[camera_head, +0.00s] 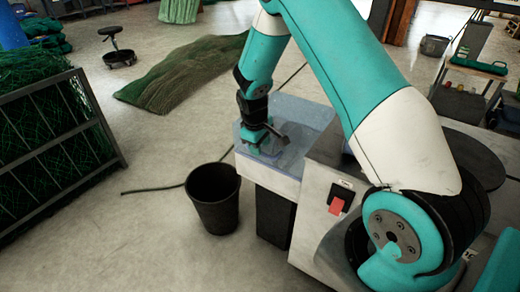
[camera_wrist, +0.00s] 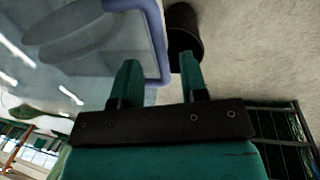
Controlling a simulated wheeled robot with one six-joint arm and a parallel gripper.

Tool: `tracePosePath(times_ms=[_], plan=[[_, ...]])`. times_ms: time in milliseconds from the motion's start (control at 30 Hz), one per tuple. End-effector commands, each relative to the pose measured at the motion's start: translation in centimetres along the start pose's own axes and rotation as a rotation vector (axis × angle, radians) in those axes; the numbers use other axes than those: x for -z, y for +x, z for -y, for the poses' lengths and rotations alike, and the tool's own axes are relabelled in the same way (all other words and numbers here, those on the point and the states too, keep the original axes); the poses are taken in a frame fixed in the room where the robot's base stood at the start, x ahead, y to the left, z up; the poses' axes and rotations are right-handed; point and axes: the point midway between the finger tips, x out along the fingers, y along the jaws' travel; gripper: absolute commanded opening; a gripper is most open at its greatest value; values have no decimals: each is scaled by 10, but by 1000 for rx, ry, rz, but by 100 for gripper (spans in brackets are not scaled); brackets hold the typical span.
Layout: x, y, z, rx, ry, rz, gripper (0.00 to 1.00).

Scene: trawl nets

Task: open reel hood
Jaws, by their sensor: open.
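The reel hood (camera_head: 298,112) is a clear bluish cover on top of a pale machine (camera_head: 270,178). In the wrist view its clear panel and blue-grey rim (camera_wrist: 158,45) fill the upper left. My gripper (camera_head: 262,143) is over the hood's front left part in the head view. In the wrist view my gripper (camera_wrist: 158,75) shows two teal fingers spread apart, with the hood's rim and corner lying between and beyond them. I cannot tell whether a finger touches the rim. The gripper hides part of the hood.
A black bin (camera_head: 213,198) stands on the floor left of the machine. A red switch (camera_head: 337,206) is on the machine's front. A rack of green net (camera_head: 55,140) stands at the left. A net pile (camera_head: 185,75) lies behind on open floor.

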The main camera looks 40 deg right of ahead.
Motion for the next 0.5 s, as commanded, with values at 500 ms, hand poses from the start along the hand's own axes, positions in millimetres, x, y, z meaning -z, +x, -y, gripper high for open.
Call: tracePosePath(times_ms=[500], plan=[[1, 23, 0, 0, 0, -2, 40]])
